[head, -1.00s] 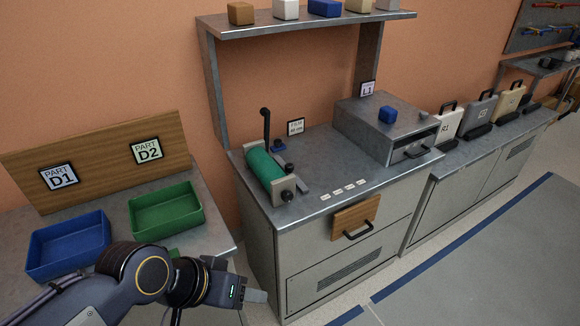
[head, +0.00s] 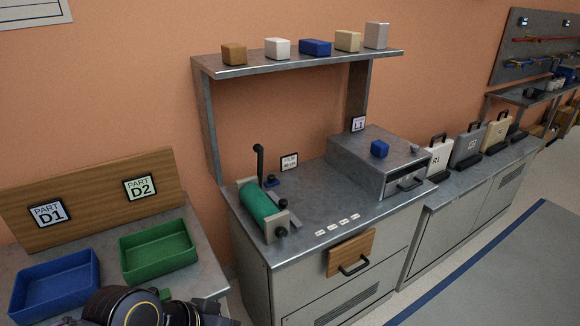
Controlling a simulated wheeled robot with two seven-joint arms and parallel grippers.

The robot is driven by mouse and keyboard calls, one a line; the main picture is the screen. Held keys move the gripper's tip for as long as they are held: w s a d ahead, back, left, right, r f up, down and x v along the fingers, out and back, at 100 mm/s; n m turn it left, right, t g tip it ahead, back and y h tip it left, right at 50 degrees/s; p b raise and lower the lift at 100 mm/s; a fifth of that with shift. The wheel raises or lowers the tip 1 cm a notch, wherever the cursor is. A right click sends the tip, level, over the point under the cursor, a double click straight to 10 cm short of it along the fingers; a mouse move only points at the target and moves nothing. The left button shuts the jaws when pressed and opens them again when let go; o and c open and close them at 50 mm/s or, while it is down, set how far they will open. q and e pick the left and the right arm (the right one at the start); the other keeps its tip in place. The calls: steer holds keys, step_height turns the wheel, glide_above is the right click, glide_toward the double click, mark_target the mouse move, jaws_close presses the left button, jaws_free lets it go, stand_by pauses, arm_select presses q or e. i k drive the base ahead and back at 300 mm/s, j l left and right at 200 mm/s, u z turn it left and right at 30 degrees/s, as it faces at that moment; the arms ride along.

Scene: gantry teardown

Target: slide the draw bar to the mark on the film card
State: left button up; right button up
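The film card (head: 289,162), a small white card with a black edge and print too small to read surely, stands at the back of the metal cabinet top. In front of it a green roll (head: 262,205) lies between grey end plates, with a black upright crank at its far end. A dark grey bar with black knobs (head: 282,204) lies along the roll's right side; it looks like the draw bar. Several small white labels lie on the top to its right. My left arm's wrist shows at the bottom left, well short of the roll; its fingers are out of the picture. My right gripper is not in view.
A metal box (head: 372,160) with a blue block (head: 379,149) stands on the cabinet's right. A shelf (head: 300,62) with several blocks hangs above. Blue (head: 55,284) and green (head: 158,250) trays are at left. A wooden drawer front (head: 351,254) has a black handle.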

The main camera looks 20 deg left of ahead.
mark_target(282, 204)
steer(key=i+j+z, duration=0.5)
steer(key=j+z, duration=0.25)
steer(key=j, duration=0.15)
steer(key=i, duration=0.05)
